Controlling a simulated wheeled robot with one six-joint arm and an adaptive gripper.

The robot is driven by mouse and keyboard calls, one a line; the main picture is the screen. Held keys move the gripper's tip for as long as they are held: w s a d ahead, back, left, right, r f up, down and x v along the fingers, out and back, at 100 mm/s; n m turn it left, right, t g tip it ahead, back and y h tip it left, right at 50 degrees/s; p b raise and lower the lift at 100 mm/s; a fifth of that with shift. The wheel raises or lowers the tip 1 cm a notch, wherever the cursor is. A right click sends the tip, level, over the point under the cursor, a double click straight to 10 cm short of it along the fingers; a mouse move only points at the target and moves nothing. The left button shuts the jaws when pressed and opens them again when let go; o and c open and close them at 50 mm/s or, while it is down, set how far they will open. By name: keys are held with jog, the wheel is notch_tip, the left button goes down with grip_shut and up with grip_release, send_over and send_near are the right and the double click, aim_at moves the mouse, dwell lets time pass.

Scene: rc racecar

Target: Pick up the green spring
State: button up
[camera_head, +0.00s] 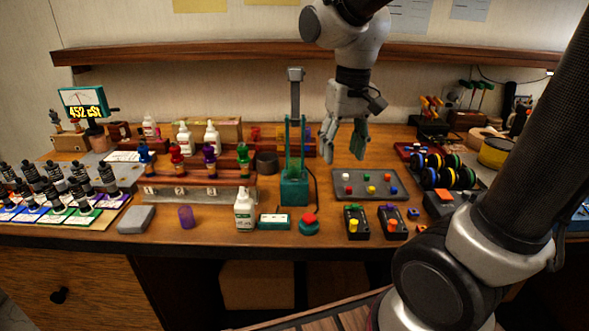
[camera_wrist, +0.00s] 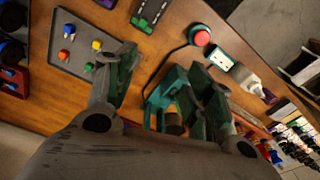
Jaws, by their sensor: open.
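The green spring (camera_head: 243,158) appears to be the green piece standing upright at the right end of a wooden rack (camera_head: 205,194), beside purple, red and blue ones. My gripper (camera_head: 343,145) is open and empty, pointing down above the bench, to the right of the spring and higher. The teal press (camera_head: 294,190) stands between them in the picture. In the wrist view my gripper (camera_wrist: 165,65) has its fingers spread, with the press (camera_wrist: 165,88) beyond them. I cannot make out the green spring in the wrist view.
A grey tray (camera_head: 370,198) with coloured pieces lies below and right of my gripper. A white bottle (camera_head: 244,212) and a red button (camera_head: 309,221) stand near the front edge. Black shocks (camera_head: 55,175) stand at the left. A wooden shelf (camera_head: 240,53) spans the back wall.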

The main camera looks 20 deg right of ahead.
aim_at(294, 169)
jog(key=w+a+m, duration=0.8)
jog(key=w+m, duration=0.2)
jog(key=m, duration=0.3)
notch_tip(294, 169, down, 8)
jog(key=m, duration=0.4)
jog(key=shift+s+r+g, duration=0.15)
jog(key=shift+s+g, duration=0.1)
jog(key=shift+g, duration=0.15)
jog(key=shift+d, duration=0.1)
jog(key=c, duration=0.8)
